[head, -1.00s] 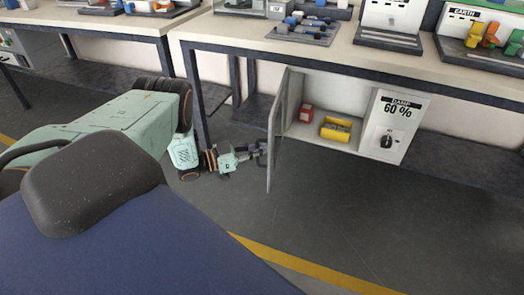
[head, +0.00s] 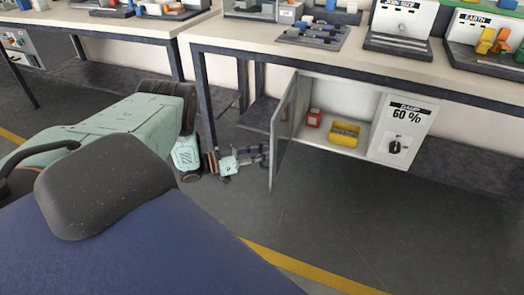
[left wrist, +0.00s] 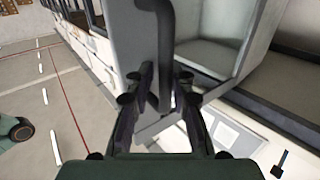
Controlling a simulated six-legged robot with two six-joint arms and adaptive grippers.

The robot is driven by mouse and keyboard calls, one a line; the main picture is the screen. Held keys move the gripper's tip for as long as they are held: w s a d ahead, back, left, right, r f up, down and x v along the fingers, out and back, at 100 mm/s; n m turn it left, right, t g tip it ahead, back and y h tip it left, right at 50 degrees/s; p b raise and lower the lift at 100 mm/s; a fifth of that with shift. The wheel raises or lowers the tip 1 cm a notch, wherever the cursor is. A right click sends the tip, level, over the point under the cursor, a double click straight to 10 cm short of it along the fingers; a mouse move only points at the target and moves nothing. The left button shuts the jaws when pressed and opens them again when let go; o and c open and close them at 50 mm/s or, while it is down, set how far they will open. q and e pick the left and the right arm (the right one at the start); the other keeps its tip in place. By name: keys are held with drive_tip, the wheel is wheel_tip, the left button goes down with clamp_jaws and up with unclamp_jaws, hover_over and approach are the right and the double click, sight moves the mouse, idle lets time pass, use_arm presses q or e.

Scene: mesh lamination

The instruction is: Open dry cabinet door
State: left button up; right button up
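The dry cabinet (head: 372,134) hangs under the bench, with its grey door (head: 284,135) swung wide out at its left side. A red box (head: 314,117) and a yellow bin (head: 344,132) sit inside. My left gripper (head: 262,154) is at the outer face of the door, low and near its free edge. In the left wrist view the dark curved door handle (left wrist: 166,50) runs down between the fingers of my left gripper (left wrist: 164,75). The fingers stand apart with gaps beside the handle; firm contact is not visible. My right gripper is out of view.
A dark bench leg (head: 204,100) stands close behind my left arm. The benchtop (head: 350,50) above holds tools and stands. A white panel marked 60 % (head: 400,130) is right of the cabinet opening. The floor (head: 360,215) in front is clear.

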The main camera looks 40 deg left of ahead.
use_arm(q)
drive_tip(key=o, duration=0.3)
drive_tip(key=shift+w, duration=0.15)
drive_tip(key=v, duration=1.2)
